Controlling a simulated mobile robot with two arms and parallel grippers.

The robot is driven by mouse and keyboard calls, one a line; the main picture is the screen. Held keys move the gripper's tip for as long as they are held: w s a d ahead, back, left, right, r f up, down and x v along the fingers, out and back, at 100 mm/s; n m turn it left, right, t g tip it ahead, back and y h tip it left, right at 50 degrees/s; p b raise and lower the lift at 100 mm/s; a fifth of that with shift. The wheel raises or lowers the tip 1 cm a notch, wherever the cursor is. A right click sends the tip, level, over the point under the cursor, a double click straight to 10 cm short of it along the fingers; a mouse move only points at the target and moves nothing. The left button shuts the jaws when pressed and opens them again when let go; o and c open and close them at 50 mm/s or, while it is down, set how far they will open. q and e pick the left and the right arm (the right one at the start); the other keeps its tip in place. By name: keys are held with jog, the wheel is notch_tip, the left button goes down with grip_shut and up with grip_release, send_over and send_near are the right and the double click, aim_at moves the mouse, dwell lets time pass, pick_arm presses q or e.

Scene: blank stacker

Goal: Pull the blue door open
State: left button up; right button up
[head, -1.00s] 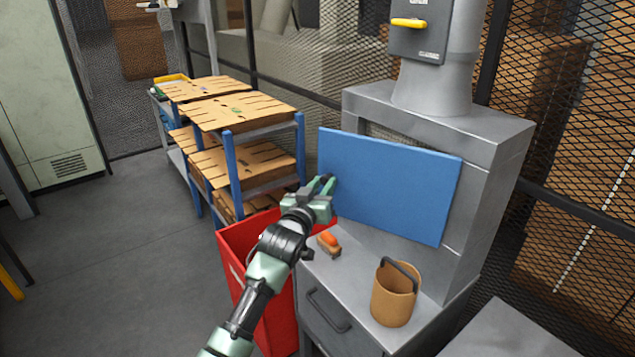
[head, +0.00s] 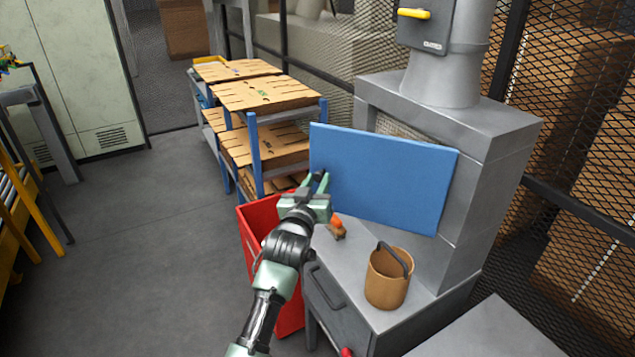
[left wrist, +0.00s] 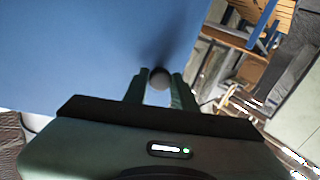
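The blue door (head: 385,178) is a flat panel on the front of a grey metal cabinet (head: 480,118). It stands partly open, its left edge swung out from the cabinet and a gap showing above it. My left gripper (head: 318,184) is at the door's left edge. In the left wrist view, the blue door (left wrist: 70,50) fills the left side. A round grey knob (left wrist: 160,77) sits between the fingers of my left gripper (left wrist: 160,82), which appear closed about it. My right gripper is in neither view.
Below the door, a grey bench top holds a brown bucket (head: 388,280) and a small orange-topped brush (head: 337,228). A red bin (head: 255,232) stands beside the bench, under my left arm. A blue-post shelf (head: 255,150) is behind.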

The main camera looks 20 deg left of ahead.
pick_arm(q)
jog(key=o, duration=0.4)
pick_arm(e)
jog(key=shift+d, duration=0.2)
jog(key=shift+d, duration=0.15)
pick_arm(q)
jog(key=shift+s+f, duration=0.1)
jog(key=shift+s, duration=0.25)
jog(key=shift+s+d+b, duration=0.15)
jog(key=shift+s+b, duration=0.4)
jog(key=shift+s, duration=1.25)
jog(key=shift+s+d+b, duration=0.15)
jog(key=shift+s+b, duration=0.4)
jog(key=shift+s, duration=1.25)
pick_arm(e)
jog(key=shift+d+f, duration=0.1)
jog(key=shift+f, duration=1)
